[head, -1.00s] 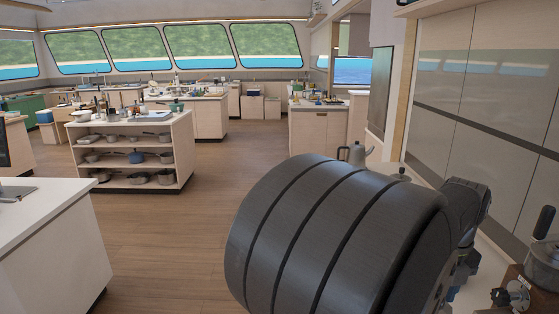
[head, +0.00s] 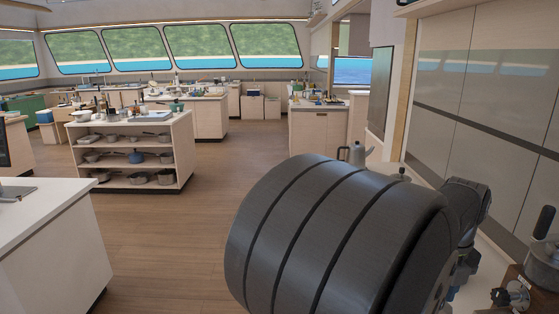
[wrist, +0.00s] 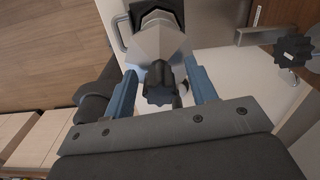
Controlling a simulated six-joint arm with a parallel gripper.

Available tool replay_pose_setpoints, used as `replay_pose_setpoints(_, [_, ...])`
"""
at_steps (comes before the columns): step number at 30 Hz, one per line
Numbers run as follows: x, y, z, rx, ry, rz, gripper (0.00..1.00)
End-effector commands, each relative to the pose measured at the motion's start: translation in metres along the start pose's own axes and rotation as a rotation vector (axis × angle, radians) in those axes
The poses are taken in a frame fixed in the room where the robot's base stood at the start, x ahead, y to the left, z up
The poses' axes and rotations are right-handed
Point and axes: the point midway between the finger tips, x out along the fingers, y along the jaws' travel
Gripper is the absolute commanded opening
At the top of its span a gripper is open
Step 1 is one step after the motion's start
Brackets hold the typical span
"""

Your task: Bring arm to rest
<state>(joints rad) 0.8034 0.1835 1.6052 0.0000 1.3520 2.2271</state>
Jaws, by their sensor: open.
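My gripper (wrist: 164,76) shows in the wrist view with its two blue fingers spread apart. It is open and nothing is clamped in it. A dark ridged knob (wrist: 158,90) lies between the fingers in the picture, in front of a silver faceted pot (wrist: 155,45); I cannot tell how far away they are. In the head view, the large dark ringed cylinder in front is part of my own arm. It hides most of what lies behind it, and the fingers are not clear there.
A kettle (head: 355,153) stands behind my arm. At the lower right are a metal pot (head: 544,257) and a brown wooden box (head: 515,290) with a dark knob. A white counter (head: 45,215) is at the left, a shelf unit with pans (head: 183,150) farther back. Wooden floor between is clear.

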Motion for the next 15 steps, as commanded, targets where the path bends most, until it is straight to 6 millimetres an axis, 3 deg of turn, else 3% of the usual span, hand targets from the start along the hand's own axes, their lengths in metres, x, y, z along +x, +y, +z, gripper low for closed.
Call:
replay_pose_setpoints(9, [-0.007,0.000,0.000,0.250,-0.001,-0.001,0.52])
replay_pose_setpoints(15, [-0.049,0.000,0.000,0.245,-0.003,-0.003,0.52])
